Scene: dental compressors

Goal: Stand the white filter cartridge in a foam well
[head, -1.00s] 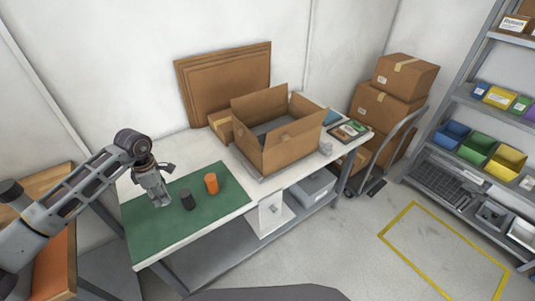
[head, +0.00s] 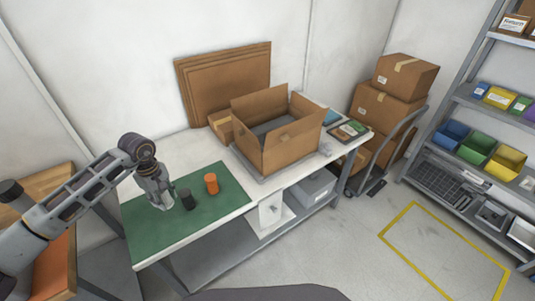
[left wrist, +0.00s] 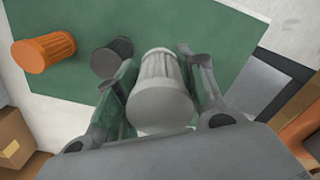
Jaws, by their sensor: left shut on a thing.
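The white filter cartridge (left wrist: 161,92) is a pale ribbed cylinder between the fingers of my left gripper (left wrist: 160,70) in the left wrist view. My left gripper is shut on it. In the head view my left gripper (head: 162,202) points down at the green mat; I cannot clearly tell the cartridge from the fingers there, nor whether it touches the mat. The open cardboard box (head: 284,154) stands on the table with grey material, perhaps foam (head: 268,127), inside. Its wells cannot be made out behind the walls. My right gripper is not in view.
A dark grey cartridge (head: 187,199) stands just right of my left gripper, and an orange cartridge (head: 211,184) farther right, both on the green mat (head: 150,238). Cardboard sheets (head: 222,82) lean on the wall behind. A card (head: 348,130) lies at the table's right end.

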